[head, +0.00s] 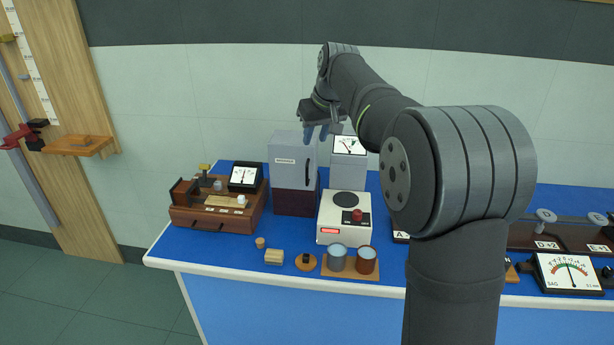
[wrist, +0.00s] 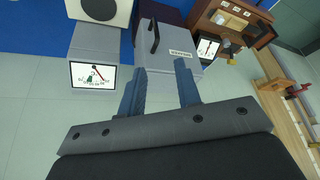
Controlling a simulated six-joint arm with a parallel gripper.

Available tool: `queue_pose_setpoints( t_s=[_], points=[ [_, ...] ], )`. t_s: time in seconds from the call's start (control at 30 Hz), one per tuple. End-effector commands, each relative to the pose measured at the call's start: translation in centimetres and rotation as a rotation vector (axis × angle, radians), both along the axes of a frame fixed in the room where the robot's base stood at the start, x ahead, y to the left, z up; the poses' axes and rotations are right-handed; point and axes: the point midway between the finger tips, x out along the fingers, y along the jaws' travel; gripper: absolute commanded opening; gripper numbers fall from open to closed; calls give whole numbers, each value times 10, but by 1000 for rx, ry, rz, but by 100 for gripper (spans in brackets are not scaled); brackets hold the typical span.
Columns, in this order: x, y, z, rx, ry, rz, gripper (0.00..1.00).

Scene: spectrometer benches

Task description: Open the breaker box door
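The breaker box appears to be the grey box (head: 287,152) with a small label and a dark upright handle (head: 307,172) near its right edge; its door looks shut. In the wrist view, the grey box (wrist: 166,57) lies beyond the fingers, with its black handle (wrist: 153,37) in sight. My gripper (head: 316,134) is high, in front of the box's upper right in the picture. In the wrist view, my gripper (wrist: 159,78) has its two blue fingers spread with nothing between them. It looks apart from the handle.
A maroon base (head: 293,203) is under the grey box. A meter on a grey stand (head: 348,172) is close to its right. A white hotplate device (head: 338,232) stands in front. A wooden apparatus (head: 192,215) is at left. The blue bench (head: 225,262) is clear at front left.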

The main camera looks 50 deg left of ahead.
Motion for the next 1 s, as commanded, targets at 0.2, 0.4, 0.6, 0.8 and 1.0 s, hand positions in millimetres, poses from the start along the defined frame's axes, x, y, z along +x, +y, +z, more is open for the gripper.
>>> queue_pose_setpoints(
  t_s=[0.2,0.4,0.6,0.8,1.0],
  points=[
    [5,-5,-3,-32,2,-6,31],
    [7,8,-36,-33,4,-5,31],
    [9,25,-78,-33,4,-5,31],
    [12,41,-117,-32,4,-5,31],
    [14,53,-144,-29,3,-5,31]
  ],
)
